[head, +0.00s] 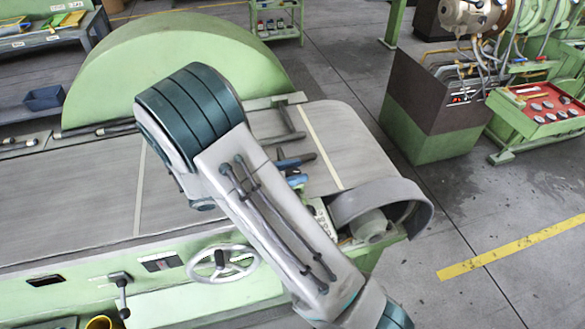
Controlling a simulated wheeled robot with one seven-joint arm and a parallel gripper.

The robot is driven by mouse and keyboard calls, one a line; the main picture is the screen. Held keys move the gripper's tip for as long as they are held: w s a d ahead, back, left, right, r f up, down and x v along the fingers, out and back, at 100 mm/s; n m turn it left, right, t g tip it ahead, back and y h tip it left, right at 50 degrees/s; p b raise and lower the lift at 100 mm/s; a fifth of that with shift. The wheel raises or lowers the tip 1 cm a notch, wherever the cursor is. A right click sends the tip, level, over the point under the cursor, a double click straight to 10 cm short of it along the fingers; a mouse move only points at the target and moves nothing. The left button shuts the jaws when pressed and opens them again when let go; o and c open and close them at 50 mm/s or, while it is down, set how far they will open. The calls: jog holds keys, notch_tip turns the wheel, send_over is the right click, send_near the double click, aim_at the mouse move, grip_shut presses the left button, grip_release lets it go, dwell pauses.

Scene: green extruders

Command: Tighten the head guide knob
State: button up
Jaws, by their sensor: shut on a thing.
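My own arm crosses the middle of the head view, with its bent joint over the green machine's flat bed (80,190). My gripper cannot be made out; the arm link hides the area behind it. A dark blue handle-like part (296,161) sticks out at the link's right side, with a bright blue part (297,181) just below. I cannot tell whether either is the head guide knob, and no other part can be picked out as that knob for certain. Nothing held by the gripper is visible.
A grey curved guard (405,192) stands at the bed's right end. A handwheel (222,264) and a lever (121,293) are on the front. A large green rounded cover (170,70) rises behind. A brown-and-green cabinet (432,105) stands right, past clear floor.

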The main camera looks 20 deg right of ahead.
jog(key=m+g, duration=0.2)
jog(key=g, duration=0.1)
jog(key=m+g+p, duration=0.1)
jog(key=g, duration=0.2)
jog(key=shift+w+m+y, duration=0.1)
jog(key=shift+m+y, duration=0.3)
jog(key=m+g+y, duration=0.1)
jog(key=g, duration=0.1)
jog(key=m+g+y+p, duration=0.1)
jog(key=m+g, duration=0.1)
jog(key=g, duration=0.1)
jog(key=shift+r+m+y, duration=0.1)
jog(key=shift+m+y, duration=0.2)
jog(key=m+g+y+p, duration=0.2)
jog(key=g, duration=0.1)
jog(key=shift+r+m+y+p, duration=0.2)
jog(key=shift+m+y+p, duration=0.1)
jog(key=shift+y, duration=0.1)
jog(key=m+g+y+p, duration=0.2)
jog(key=y+p, duration=0.1)
jog(key=shift+f+m+y+p, duration=0.15)
jog(key=shift+m+y+p, duration=0.15)
jog(key=shift+m+p, duration=0.1)
jog(key=shift+f+g+y, duration=0.1)
jog(key=shift+g+y, duration=0.2)
jog(key=shift+g, duration=0.1)
jog(key=o, duration=1)
jog(key=shift+d+m, duration=0.1)
jog(key=shift+m, duration=0.2)
